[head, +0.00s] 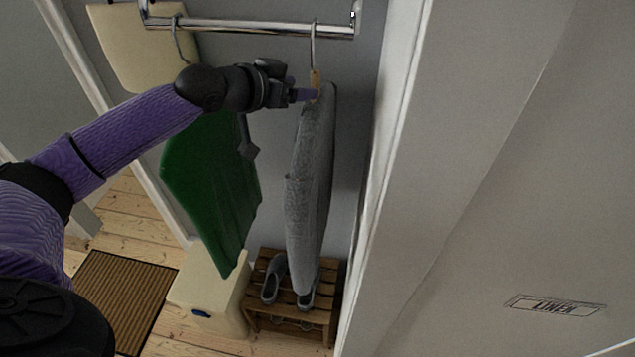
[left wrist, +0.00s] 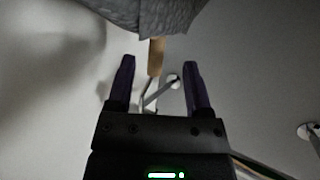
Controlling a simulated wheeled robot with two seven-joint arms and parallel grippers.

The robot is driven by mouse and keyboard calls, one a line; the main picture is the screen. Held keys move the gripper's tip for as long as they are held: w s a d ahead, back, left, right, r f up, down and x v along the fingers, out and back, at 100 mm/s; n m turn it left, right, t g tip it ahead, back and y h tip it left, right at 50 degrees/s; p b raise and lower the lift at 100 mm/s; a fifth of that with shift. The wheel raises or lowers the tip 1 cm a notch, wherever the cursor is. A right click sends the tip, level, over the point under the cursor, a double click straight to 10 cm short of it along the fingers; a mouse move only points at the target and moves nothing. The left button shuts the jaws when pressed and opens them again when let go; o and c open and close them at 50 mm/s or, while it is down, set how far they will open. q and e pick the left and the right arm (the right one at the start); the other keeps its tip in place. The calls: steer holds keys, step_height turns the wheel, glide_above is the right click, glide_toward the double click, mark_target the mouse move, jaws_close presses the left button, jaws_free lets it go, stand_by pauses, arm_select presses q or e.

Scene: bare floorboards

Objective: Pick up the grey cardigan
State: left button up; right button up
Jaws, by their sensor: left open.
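The grey cardigan (head: 311,190) hangs on a hanger with a wooden part (head: 315,79) from the chrome rail (head: 255,28). My left gripper (head: 312,95) is at the top of the cardigan, beside the wooden part of the hanger. In the left wrist view the gripper (left wrist: 158,75) is open, with the wooden hanger piece (left wrist: 156,57) showing between its two fingers. Grey cloth of the cardigan (left wrist: 150,14) shows beyond the fingertips. In the head view the fingertips overlap the hanger top, so I cannot tell whether they touch. My right gripper is in neither view.
A green garment (head: 210,190) hangs left of the cardigan, behind my left arm. Below stand a wooden shoe rack (head: 262,317) with grey shoes (head: 273,280) and a cream box (head: 205,292). A white door frame (head: 385,190) edges the right. A brown mat (head: 122,295) lies on the floor.

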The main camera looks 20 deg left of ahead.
mark_target(312, 85)
arm_select(q)
steer(key=x, duration=0.2)
steer(key=p+x, duration=0.1)
steer(key=x, duration=0.1)
steer(key=shift+w+d, duration=0.3)
steer(key=shift+d, duration=0.05)
steer(key=shift+c, duration=0.5)
jaws_close()
steer(key=shift+r, duration=0.15)
